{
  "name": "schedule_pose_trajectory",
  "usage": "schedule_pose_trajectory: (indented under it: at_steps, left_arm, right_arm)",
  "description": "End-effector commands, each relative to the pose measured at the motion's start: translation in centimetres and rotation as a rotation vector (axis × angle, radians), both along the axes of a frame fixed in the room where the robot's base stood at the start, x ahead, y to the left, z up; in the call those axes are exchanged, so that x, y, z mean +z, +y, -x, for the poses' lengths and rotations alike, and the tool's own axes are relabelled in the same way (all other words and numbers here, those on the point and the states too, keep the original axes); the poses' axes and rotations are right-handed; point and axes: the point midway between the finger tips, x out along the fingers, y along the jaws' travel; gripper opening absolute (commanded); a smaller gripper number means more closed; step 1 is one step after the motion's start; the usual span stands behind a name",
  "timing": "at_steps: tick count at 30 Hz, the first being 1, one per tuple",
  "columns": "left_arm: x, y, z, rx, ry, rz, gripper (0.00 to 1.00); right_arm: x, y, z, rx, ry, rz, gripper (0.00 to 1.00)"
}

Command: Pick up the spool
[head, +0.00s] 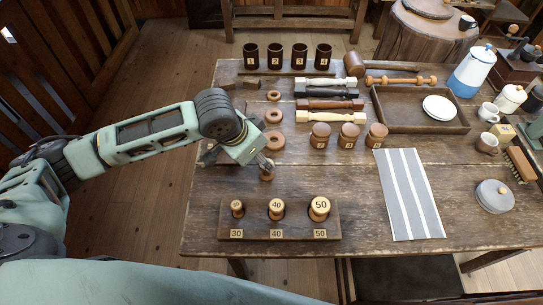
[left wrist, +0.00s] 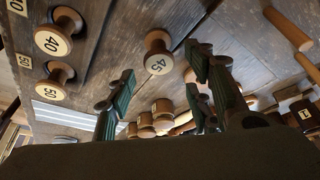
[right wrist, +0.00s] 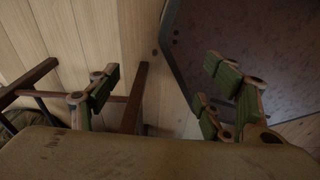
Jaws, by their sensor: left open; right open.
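A wooden spool marked 45 (left wrist: 158,60) stands on the table, and in the head view it shows (head: 268,174) just below my left gripper's tips, partly covered. My left gripper (head: 264,161) is open. In the left wrist view its fingers (left wrist: 164,78) are spread, with the spool showing beyond and between the tips. I cannot tell whether they touch it. Spools marked 30 (head: 237,206), 40 (head: 276,206) and 50 (head: 320,206) sit in a wooden rack (head: 260,224). My right gripper (right wrist: 160,82) is open and empty, away over the floor.
Wooden rings (head: 274,140) lie behind the spool. A striped cloth (head: 408,195) lies to the right, below a tray (head: 385,120). Bare table lies between rack and cloth.

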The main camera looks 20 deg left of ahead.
Motion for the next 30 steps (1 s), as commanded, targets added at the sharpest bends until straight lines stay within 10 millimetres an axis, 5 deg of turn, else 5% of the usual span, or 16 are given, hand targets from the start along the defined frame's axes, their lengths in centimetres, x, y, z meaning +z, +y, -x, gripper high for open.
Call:
schedule_pose_trajectory:
  at_steps: [5, 14, 26, 30]
  left_arm:
    - [-1.7, -0.4, -0.4, 0.0, 0.005, 0.0, 0.47]
    - [-5.5, -1.5, -1.4, -0.001, 0.004, -0.001, 0.47]
    - [-7.2, -1.8, -2.0, -0.002, 0.0, -0.001, 0.47]
    - [-7.2, -1.8, -2.0, -0.001, 0.001, -0.001, 0.36]
  right_arm:
    - [0.0, -0.2, 0.0, 0.0, 0.001, 0.002, 0.73]
    - [0.5, -0.5, 3.7, -0.001, 0.052, 0.008, 0.73]
    - [0.6, -0.3, 0.7, 0.0, 0.007, 0.004, 0.73]
    - [0.6, -0.3, 0.8, 0.0, 0.009, 0.004, 0.73]
